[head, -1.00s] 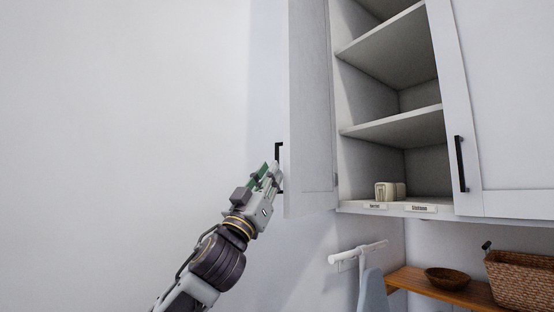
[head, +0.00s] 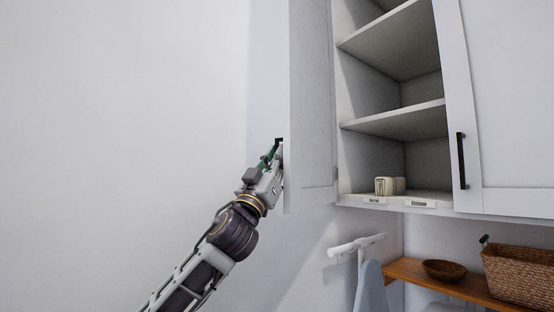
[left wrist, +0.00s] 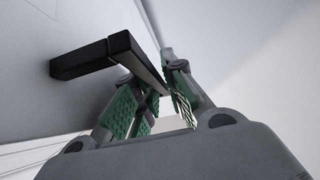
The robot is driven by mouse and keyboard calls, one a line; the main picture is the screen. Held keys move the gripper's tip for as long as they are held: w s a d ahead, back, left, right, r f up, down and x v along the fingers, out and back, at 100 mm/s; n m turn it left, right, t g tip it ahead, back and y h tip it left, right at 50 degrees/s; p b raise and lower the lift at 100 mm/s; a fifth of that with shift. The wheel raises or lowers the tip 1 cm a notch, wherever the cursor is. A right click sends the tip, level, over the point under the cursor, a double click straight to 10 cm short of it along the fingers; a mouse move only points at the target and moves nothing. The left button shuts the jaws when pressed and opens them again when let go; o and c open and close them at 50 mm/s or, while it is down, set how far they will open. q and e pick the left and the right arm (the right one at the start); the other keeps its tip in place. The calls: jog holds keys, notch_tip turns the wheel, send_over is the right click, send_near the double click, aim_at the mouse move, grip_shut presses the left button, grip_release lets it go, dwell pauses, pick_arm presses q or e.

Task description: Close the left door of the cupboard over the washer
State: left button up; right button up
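The cupboard's left door (head: 308,110) stands wide open, swung out toward me and seen at a steep angle. Its black handle (head: 278,141) is on the outer face, mostly hidden behind the door's edge and my gripper. My left gripper (head: 274,158) is at this handle. In the left wrist view, the black handle (left wrist: 118,48) runs down between the green-padded fingers of the gripper (left wrist: 160,95). The pads lie close on both sides of the bar; whether they press on it I cannot tell. My right gripper is not in view.
The cupboard's right door (head: 510,100) is shut. Inside are shelves (head: 400,118) and a small cream item (head: 385,186) at the bottom. Below are a white wall bracket (head: 357,245), a wooden shelf (head: 430,280), a bowl (head: 445,269) and a wicker basket (head: 520,275). The left wall is bare.

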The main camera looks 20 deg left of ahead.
pick_arm(q)
grip_shut()
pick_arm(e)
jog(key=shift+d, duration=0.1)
pick_arm(q)
jog(key=shift+d, duration=0.2)
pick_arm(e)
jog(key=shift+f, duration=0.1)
